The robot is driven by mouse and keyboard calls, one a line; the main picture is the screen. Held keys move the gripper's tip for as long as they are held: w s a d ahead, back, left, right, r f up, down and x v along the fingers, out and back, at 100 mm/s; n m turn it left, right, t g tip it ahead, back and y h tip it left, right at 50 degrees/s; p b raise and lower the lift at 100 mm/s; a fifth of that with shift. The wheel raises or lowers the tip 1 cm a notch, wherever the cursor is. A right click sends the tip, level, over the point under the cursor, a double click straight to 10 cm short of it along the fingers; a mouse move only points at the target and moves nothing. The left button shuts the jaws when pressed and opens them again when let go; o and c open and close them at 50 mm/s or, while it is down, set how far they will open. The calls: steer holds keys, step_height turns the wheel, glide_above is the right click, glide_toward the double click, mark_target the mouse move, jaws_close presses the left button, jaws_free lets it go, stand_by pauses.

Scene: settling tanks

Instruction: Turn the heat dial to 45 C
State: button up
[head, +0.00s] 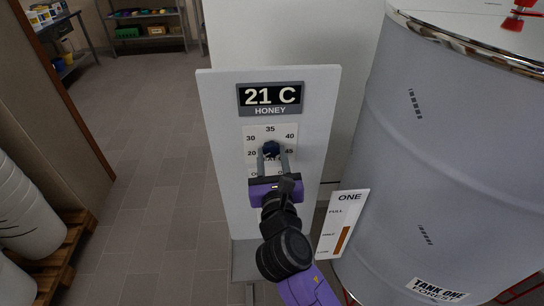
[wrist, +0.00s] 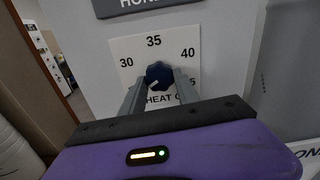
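The heat dial (head: 271,149) is a dark blue knob on a white scale plate (head: 286,131) on a grey upright panel. In the wrist view the dial (wrist: 159,75) has a small pale mark at its lower left. The numbers 30, 35 and 40 read clearly; 20 and 45 show in the head view. The display (head: 270,97) above reads 21 C, with HONEY under it. My gripper (head: 273,158) is at the dial, its two grey fingers apart, one on each side of the knob. In the wrist view my gripper (wrist: 161,84) partly hides the lower scale; firm contact is not visible.
A large grey tank (head: 440,150) stands close on the right, with a level gauge card (head: 341,225) marked ONE beside the panel. White tubs (head: 25,215) on a wooden pallet stand at the left. The tiled floor (head: 150,180) between is clear. Shelves stand at the back.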

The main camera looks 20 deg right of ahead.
jaws_close()
